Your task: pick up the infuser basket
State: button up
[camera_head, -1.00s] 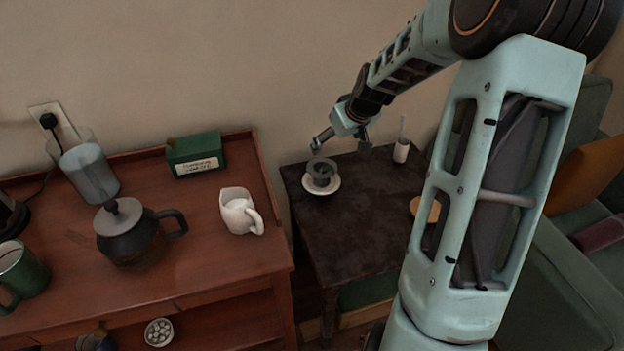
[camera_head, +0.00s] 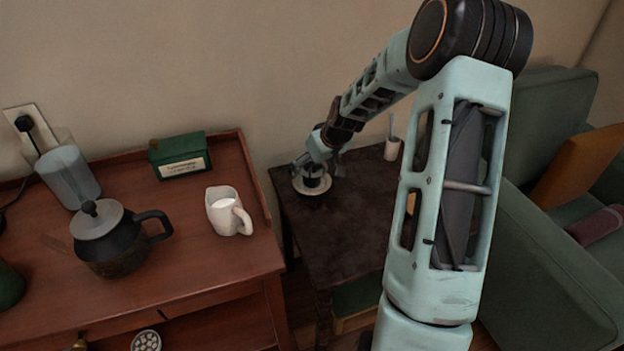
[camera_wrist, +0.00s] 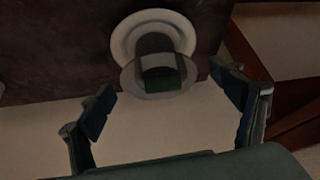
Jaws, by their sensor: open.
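The infuser basket appears as a small dark grey cup shape (camera_head: 313,182) on a white saucer (camera_head: 326,190) on the dark side table. In the wrist view the basket (camera_wrist: 155,45) stands over the saucer (camera_wrist: 120,38), with a pale rim and a dark green patch at its near end. My gripper (camera_head: 318,164) is low over the basket and partly hides it in the head view. In the wrist view my gripper's fingers (camera_wrist: 165,95) are wide apart, one on each side of the basket's near end. Nothing visible is held, and I see no finger contact.
A white cup with a thin stick (camera_head: 392,148) stands behind right on the side table (camera_head: 350,225). The wooden cabinet (camera_head: 190,265) at left holds a white pitcher (camera_head: 226,215), a dark teapot (camera_head: 112,245) and a green box (camera_head: 180,158). A green sofa (camera_head: 525,245) is at right.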

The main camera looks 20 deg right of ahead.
jog(key=shift+x, duration=0.9)
jog(key=shift+d+r, duration=0.1)
jog(key=c, duration=1.3)
jog(key=shift+o, duration=0.2)
